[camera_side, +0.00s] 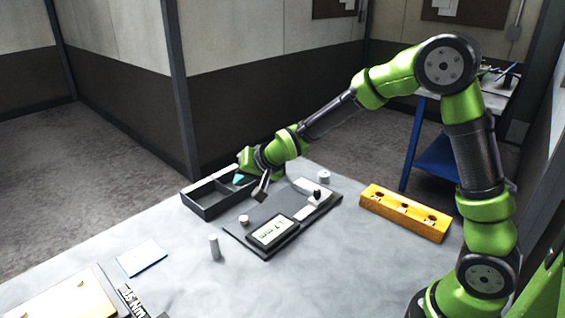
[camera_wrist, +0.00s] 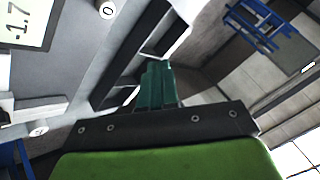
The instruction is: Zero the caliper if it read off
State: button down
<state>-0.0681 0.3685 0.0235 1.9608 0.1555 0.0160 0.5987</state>
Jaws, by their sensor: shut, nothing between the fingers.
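The caliper gauge lies on a dark base plate (camera_side: 240,237) in the middle of the grey table. Its display (camera_side: 270,232) shows 1.7 mm in the side view; in the wrist view the display (camera_wrist: 22,20) reads -1.7. A small white round button (camera_side: 244,219) sits on the plate beside the display; in the wrist view a white button (camera_wrist: 107,8) carries a 0. A pale block with a dark knob (camera_side: 316,194) is at the plate's far end. My gripper (camera_side: 239,179) has teal fingers, shut and empty, above the black tray, apart from the caliper; they also show in the wrist view (camera_wrist: 157,75).
The black compartment tray (camera_side: 207,209) stands at the table's far edge. An orange block with holes (camera_side: 405,212) is at the right. A pale card (camera_side: 141,257) lies front left. The front middle is clear.

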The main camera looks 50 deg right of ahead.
aim_at(247, 219)
jog(key=shift+f, duration=0.1)
dwell(0.3)
jog(key=shift+f, duration=4.3)
jog(key=shift+f, duration=0.1)
jog(key=shift+f, duration=0.35)
jog(key=shift+f, duration=0.5)
jog(key=shift+r, duration=0.95)
